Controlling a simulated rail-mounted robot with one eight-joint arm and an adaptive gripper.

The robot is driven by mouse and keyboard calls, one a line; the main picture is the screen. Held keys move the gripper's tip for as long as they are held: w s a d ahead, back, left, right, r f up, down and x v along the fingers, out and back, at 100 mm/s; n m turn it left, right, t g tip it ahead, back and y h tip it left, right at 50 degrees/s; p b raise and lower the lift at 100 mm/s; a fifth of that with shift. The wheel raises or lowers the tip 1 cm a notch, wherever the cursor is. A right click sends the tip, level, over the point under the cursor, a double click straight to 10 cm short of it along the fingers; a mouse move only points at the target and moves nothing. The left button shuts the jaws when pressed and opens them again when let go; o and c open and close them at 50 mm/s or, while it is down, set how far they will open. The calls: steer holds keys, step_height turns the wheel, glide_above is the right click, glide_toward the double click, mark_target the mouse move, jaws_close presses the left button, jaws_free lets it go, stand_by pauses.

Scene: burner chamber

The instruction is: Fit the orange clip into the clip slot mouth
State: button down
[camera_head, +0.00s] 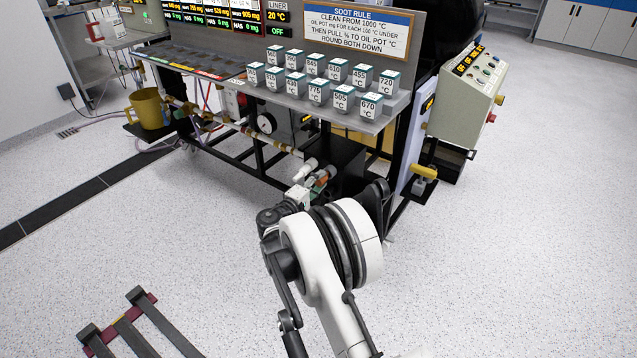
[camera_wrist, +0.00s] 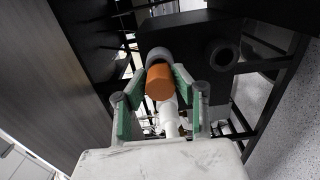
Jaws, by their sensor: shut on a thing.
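In the wrist view, my gripper (camera_wrist: 158,84) has green-padded fingers on both sides of the orange clip (camera_wrist: 158,80) and is shut on it. The clip shows as a short orange cylinder. A grey rounded part (camera_wrist: 160,56) lies just beyond the clip, close to or touching it; I cannot tell whether the clip is inside it. I cannot make out the clip slot mouth for certain. In the head view, my gripper (camera_head: 318,182) is low in front of the rig, beneath its shelf, partly hidden by my arm.
A white pipe (camera_wrist: 169,118) runs below the clip. A dark block with a round opening (camera_wrist: 222,55) stands to the right. In the head view, labelled blocks (camera_head: 318,92) stand on the shelf above, with a control box (camera_head: 467,100) at right.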

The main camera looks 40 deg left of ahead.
steer(key=shift+w, duration=0.8)
steer(key=c, duration=1.3)
jaws_free()
